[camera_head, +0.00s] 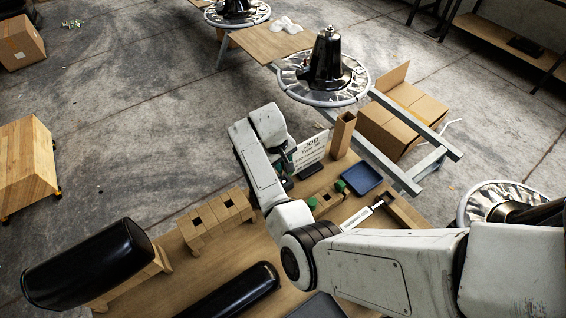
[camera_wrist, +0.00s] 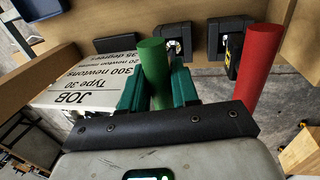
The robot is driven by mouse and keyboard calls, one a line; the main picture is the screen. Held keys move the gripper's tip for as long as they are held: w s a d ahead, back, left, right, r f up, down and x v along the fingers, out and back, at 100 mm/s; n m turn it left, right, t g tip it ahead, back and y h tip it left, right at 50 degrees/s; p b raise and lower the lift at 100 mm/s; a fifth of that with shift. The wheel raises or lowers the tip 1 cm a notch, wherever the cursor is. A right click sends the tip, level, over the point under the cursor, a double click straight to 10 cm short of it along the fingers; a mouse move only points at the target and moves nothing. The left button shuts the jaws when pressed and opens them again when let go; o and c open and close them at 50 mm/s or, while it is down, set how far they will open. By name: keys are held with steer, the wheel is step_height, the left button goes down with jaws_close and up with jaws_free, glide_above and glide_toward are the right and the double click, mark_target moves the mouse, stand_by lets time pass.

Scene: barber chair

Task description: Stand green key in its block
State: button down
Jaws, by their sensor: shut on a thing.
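In the wrist view the green key (camera_wrist: 154,62) is a green cylinder standing up between the dark green fingers of my gripper (camera_wrist: 157,88), which is shut on it. Its far end is near a black block (camera_wrist: 178,42) with a pale opening; I cannot tell whether they touch. A second black block (camera_wrist: 218,38) stands to the right of it. In the head view my gripper (camera_head: 290,150) is mostly hidden by my arm, close to the white job sign. Which block belongs to the green key is not clear.
A red cylinder (camera_wrist: 262,68) is right of my gripper. The job sign (camera_head: 312,150) stands close by, with an upright wooden box (camera_head: 343,132) and a blue tray (camera_head: 360,179) beyond. Wooden blocks with square holes (camera_head: 216,215) and black rolls (camera_head: 85,262) occupy the bench's left part.

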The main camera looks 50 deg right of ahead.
steer(key=shift+f, duration=0.25)
steer(key=c, duration=0.8)
jaws_free()
steer(key=b+v, duration=0.1)
steer(key=v, duration=0.9)
steer(key=shift+r, duration=0.4)
